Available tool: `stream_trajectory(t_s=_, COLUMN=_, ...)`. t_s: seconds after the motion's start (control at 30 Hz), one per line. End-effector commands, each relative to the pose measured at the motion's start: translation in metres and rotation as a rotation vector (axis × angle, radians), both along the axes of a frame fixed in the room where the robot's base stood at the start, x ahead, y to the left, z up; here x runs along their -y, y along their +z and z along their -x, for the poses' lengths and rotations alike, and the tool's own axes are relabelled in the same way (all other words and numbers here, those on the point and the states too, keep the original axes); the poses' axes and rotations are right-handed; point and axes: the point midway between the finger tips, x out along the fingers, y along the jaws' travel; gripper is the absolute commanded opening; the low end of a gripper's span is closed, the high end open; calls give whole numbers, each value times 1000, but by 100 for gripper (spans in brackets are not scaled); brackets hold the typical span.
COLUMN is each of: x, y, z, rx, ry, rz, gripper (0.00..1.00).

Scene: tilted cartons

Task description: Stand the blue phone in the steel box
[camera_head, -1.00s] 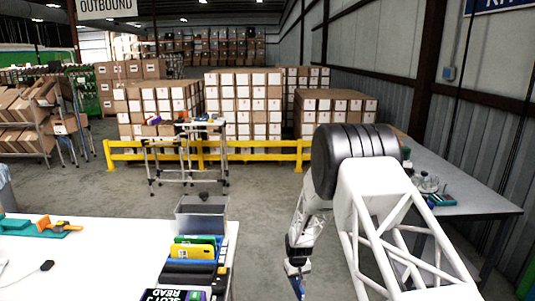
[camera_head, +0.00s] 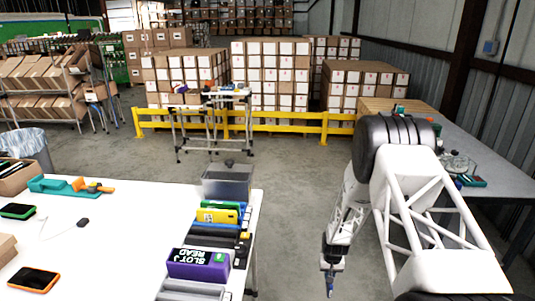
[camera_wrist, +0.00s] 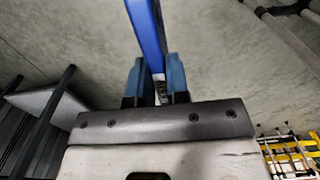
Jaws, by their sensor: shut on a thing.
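My gripper (camera_head: 331,268) hangs over open floor to the right of the white table in the head view. In the wrist view its two blue fingers (camera_wrist: 157,82) are shut on the blue phone (camera_wrist: 147,28), seen nearly edge-on as a thin blue slab. In the head view only a small blue bit of the phone (camera_head: 330,287) shows below the fingers. The grey steel box (camera_head: 227,188) stands at the far right corner of the table, away from my gripper. Its inside cannot be made out clearly.
In front of the box stand a yellow item (camera_head: 217,216) and other coloured ones, then a purple block (camera_head: 197,264) with a label. An orange-edged phone (camera_head: 34,280) lies at the left. Another table (camera_head: 490,180) stands at the right. The floor between the tables is clear.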

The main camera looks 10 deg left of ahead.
Motion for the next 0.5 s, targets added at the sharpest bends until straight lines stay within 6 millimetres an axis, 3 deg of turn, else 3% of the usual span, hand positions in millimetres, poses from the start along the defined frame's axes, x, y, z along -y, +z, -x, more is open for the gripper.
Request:
stream_trajectory(t_s=0.27, x=-18, y=32, z=-23, rx=4, ry=81, rz=0, gripper=0)
stream_trajectory(t_s=0.5, x=-52, y=92, z=-59, rx=6, ry=238, rz=0, gripper=0)
